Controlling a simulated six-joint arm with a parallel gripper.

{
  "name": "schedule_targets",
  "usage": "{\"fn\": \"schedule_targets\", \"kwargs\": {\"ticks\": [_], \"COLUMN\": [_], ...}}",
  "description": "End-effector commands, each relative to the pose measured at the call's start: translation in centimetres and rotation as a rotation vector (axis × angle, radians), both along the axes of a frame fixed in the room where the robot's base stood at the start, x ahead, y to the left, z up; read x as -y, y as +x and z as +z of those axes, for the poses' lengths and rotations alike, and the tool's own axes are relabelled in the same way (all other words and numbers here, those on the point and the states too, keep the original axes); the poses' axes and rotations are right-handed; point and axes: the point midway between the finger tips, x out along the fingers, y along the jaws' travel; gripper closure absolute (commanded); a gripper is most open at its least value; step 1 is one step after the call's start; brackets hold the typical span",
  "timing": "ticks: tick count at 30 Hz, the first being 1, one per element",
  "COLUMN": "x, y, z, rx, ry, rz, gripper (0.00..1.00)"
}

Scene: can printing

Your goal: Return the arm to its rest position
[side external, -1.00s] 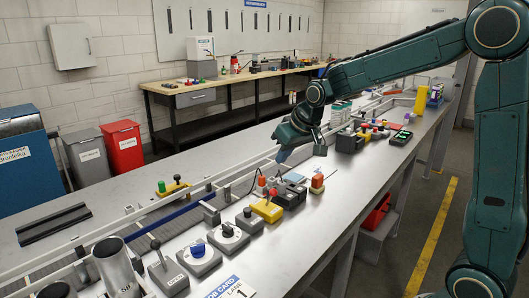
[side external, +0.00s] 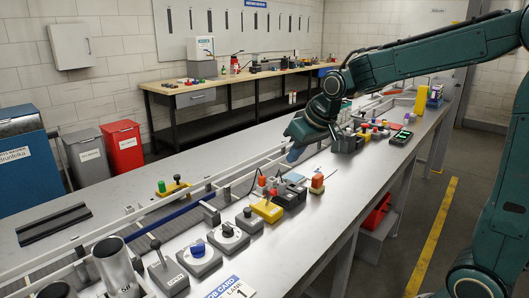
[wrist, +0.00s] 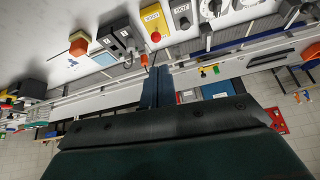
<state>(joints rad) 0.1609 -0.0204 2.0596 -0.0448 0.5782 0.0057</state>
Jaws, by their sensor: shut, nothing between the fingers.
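My gripper (side external: 293,154) is above the long grey bench (side external: 348,194), over the conveyor side and behind the row of control boxes. Its fingers are dark blue and, in the wrist view (wrist: 157,84), lie together with nothing between them. My arm reaches in from the right of the side view, its wrist bent down toward the bench. The wrist view is tilted and shows part of my gripper's dark housing across its lower half.
Below my gripper stand a yellow control box (side external: 267,209) and an orange-topped block (side external: 317,182). A metal cylinder (side external: 117,263) and knob boxes stand at the front left. The conveyor rail (side external: 198,188) runs along the bench. A red bin (side external: 122,146) stands beyond.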

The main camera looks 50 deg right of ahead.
Motion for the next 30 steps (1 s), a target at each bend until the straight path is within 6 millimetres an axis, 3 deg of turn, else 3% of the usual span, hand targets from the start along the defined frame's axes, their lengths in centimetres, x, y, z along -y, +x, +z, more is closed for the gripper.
{"fn": "schedule_targets", "kwargs": {"ticks": [6, 14, 24, 30], "x": [-2.0, -3.8, -5.2, -5.6], "y": [-5.3, -11.9, -19.8, -22.5], "z": [1.8, 2.6, 1.7, 0.8], "rx": [-0.003, -0.012, -0.024, -0.032], "ry": [-0.007, -0.013, -0.019, -0.021], "rz": [0.031, 0.066, 0.109, 0.123], "gripper": [1.00, 1.00, 1.00, 1.00]}}
